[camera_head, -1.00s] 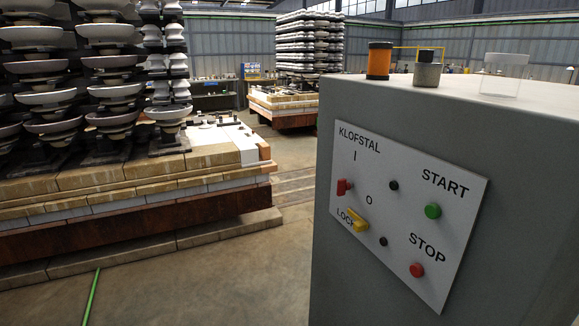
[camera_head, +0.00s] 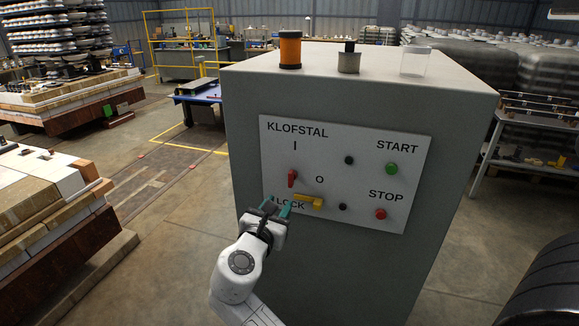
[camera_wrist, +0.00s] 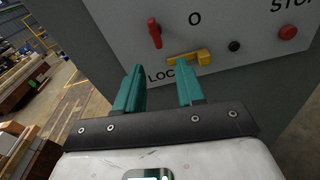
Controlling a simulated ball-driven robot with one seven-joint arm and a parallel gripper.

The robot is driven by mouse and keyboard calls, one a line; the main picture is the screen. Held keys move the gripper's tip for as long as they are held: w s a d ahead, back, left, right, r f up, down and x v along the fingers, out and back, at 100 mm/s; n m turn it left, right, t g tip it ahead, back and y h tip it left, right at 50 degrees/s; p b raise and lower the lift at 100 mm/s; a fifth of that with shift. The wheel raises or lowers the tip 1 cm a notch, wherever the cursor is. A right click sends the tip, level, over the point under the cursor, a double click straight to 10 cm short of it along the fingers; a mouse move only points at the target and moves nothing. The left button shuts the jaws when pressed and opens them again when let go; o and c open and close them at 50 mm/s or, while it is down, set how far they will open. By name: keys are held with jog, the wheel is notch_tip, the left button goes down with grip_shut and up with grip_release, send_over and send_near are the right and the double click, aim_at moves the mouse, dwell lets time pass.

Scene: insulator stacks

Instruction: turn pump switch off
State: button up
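A grey cabinet (camera_head: 330,260) carries a white control panel (camera_head: 372,170) marked KLOFSTAL. A red switch lever (camera_head: 292,178) sits below the I mark, left of the O mark; it also shows in the wrist view (camera_wrist: 155,33). A yellow lock lever (camera_head: 308,201) lies sideways beside the word LOCK; it also shows in the wrist view (camera_wrist: 190,57). My gripper (camera_head: 276,208) is at the panel's lower left, just below the red switch and beside the yellow lever. In the wrist view its teal fingers (camera_wrist: 162,80) are apart with nothing between them.
The panel also has a green START button (camera_head: 392,168), a red STOP button (camera_head: 380,214) and two black knobs. An orange cylinder (camera_head: 290,50), a grey cylinder (camera_head: 349,60) and a clear cup (camera_head: 415,61) stand on the cabinet.

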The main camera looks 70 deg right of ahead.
aim_at(290, 175)
jog(key=shift+n+h, duration=0.5)
jog(key=shift+n, duration=0.1)
jog(key=d, duration=0.3)
jog(key=w+d+r+p, duration=0.1)
jog(key=d, duration=0.3)
jog(key=d+r, duration=0.1)
jog(key=d, duration=0.3)
jog(key=shift+w+d+r+p, duration=0.15)
jog(key=shift+d+r+p, duration=0.05)
jog(key=shift+p, duration=0.2)
grip_shut()
